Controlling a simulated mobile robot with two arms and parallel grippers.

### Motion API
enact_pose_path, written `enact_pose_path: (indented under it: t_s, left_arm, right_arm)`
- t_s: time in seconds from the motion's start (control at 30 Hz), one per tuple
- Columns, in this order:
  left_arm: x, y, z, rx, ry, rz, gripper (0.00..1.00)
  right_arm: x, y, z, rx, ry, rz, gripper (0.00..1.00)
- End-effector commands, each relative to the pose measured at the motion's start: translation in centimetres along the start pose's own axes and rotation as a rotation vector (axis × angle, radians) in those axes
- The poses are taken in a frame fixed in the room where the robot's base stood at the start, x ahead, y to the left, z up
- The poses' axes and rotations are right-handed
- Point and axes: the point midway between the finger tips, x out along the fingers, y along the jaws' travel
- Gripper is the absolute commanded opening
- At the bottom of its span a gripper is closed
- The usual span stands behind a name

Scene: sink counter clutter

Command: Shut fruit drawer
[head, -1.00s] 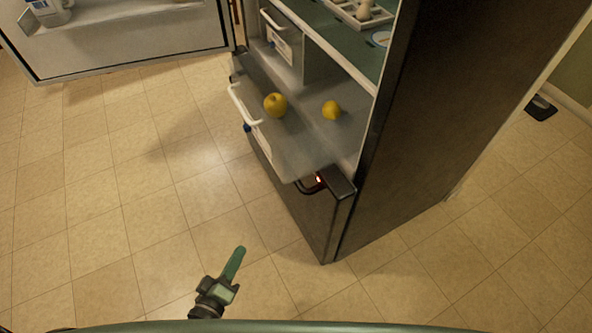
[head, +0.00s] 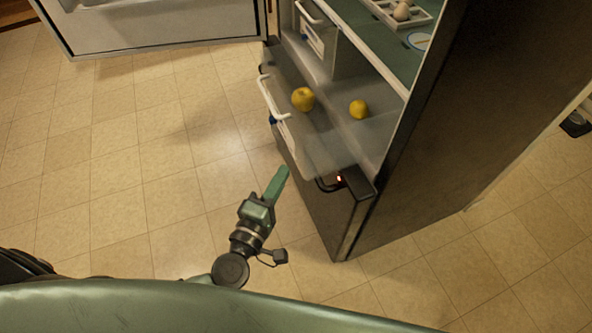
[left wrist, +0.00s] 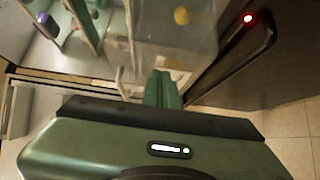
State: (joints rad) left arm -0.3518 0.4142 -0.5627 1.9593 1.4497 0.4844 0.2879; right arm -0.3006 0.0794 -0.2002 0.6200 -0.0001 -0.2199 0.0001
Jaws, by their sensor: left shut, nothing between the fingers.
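The fruit drawer (head: 315,148) is a clear bin low in the open fridge. It is pulled out, with a white handle (head: 268,98) on its front. A larger yellow fruit (head: 303,99) and a smaller one (head: 358,109) lie in it. My left gripper (head: 283,172) is shut and empty, just in front of the drawer's near front corner; I cannot tell whether it touches. In the left wrist view, the green fingers (left wrist: 161,76) point at the drawer, with one yellow fruit (left wrist: 182,16) beyond them. My right gripper is not in view.
The fridge door (head: 160,25) stands wide open at the back left. A second drawer (head: 312,28) sits further back. A dark handle (head: 332,184) with a red light is at the fridge's lower front corner. An egg tray (head: 425,14) sits on the shelf above. Tiled floor (head: 120,180) to the left is clear.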

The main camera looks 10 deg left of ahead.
Motion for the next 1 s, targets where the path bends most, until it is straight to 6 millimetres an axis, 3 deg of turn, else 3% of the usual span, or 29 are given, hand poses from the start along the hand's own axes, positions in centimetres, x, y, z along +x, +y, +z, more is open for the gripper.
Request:
enact_pose_path:
  t_s: [0.2, 0.77, 1.0]
  left_arm:
    - [1.9, -0.1, 2.2, -0.003, -0.002, -0.001, 0.00]
    - [2.4, -0.1, 2.9, -0.002, -0.002, -0.002, 0.00]
    - [4.4, 0.2, 4.8, -0.004, -0.003, 0.000, 0.00]
  right_arm:
    - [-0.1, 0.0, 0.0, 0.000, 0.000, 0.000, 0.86]
    - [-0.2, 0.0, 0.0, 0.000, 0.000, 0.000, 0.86]
    - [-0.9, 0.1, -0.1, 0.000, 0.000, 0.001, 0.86]
